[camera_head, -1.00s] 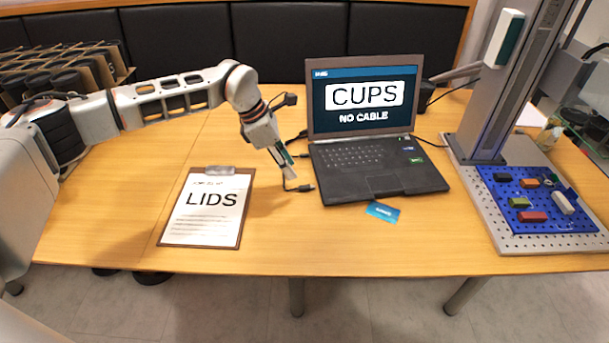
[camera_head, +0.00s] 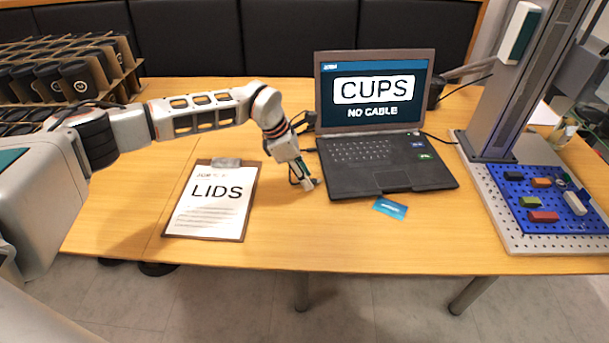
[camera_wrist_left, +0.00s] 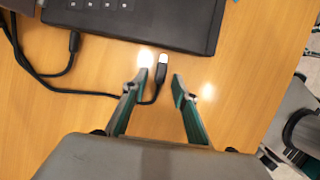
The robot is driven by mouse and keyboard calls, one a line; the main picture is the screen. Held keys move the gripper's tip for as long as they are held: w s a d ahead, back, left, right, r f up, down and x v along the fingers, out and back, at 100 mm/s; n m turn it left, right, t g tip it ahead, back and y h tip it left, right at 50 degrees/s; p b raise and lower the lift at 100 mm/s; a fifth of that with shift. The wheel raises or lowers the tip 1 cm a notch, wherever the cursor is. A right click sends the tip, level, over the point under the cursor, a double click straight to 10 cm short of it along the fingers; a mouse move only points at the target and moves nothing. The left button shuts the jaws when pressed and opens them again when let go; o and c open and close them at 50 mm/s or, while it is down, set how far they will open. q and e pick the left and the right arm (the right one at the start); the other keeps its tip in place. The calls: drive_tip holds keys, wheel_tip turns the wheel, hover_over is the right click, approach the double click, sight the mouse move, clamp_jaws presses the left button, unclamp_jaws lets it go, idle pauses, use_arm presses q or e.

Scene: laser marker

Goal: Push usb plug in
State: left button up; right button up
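The laptop (camera_head: 375,120) stands open on the table, its screen reading "CUPS" and "NO CABLE". My left gripper (camera_head: 312,184) is low over the table by the laptop's left front corner. In the left wrist view my left gripper (camera_wrist_left: 160,82) is open, its two green-lined fingers apart. The black USB plug (camera_wrist_left: 161,72) with a bright metal tip lies between and slightly beyond the fingertips, apart from the laptop (camera_wrist_left: 140,20). Its cable bends back past the left finger. In the head view the plug is mostly hidden by the gripper. My right gripper is not in view.
A clipboard reading "LIDS" (camera_head: 211,203) lies left of the gripper. A blue card (camera_head: 390,208) lies in front of the laptop. A second cable plug (camera_wrist_left: 74,42) sits at the laptop's side. A marker machine with a perforated plate (camera_head: 520,238) stands at right.

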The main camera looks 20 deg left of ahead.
use_arm(q)
clamp_jaws()
drive_tip(key=shift+w+d, duration=0.3)
drive_tip(key=shift+d, duration=0.3)
drive_tip(key=shift+w+d, duration=0.3)
drive_tip(key=shift+d, duration=0.3)
drive_tip(key=shift+r, duration=0.1)
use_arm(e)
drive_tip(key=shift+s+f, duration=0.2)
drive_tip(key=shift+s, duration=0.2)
use_arm(q)
drive_tip(key=shift+o, duration=0.7)
unclamp_jaws()
drive_tip(key=v, duration=1.2)
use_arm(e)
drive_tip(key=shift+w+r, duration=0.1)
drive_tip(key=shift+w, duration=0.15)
use_arm(q)
drive_tip(key=shift+s+d, duration=0.1)
drive_tip(key=shift+s, duration=0.05)
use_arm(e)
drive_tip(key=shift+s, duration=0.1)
